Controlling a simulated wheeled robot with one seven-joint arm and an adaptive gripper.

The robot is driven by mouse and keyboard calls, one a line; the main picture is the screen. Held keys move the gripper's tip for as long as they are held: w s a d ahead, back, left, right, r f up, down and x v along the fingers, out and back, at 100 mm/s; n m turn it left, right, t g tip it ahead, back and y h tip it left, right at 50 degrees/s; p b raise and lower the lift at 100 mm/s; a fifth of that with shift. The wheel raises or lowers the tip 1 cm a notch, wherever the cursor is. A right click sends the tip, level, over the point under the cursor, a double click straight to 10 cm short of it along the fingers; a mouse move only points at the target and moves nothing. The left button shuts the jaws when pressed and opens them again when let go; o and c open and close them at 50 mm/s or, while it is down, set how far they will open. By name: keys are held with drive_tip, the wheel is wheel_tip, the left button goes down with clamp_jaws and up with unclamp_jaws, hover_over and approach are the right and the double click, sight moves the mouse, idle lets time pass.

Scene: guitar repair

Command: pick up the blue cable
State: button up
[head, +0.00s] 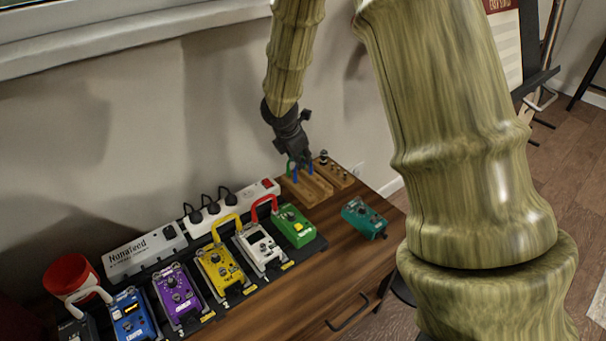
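The blue cable (295,174) stands in a wooden holder (319,188) at the back right of the cabinet top. Only short blue parts of it show, below and beside my gripper. A green cable (289,168) stands close to it on the left. My gripper (304,163) points down over the holder, with its fingertips at the top of the blue cable. The fingers are small and dark and cover part of the cable. I cannot tell whether they are open or shut on it.
Several coloured pedals stand in a row on a black board, with the green pedal (294,226) nearest the holder. A teal pedal (364,218) sits apart at right. A small wooden rack (337,174) is right of the holder. A white power strip (230,206) lies behind, near the wall.

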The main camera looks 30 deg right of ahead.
drive_tip(key=b+x, duration=0.1)
drive_tip(key=x, duration=0.3)
drive_tip(key=shift+d+f, duration=0.15)
drive_tip(key=shift+d, duration=0.05)
drive_tip(key=shift+c, duration=0.3)
clamp_jaws()
drive_tip(key=shift+r, duration=0.2)
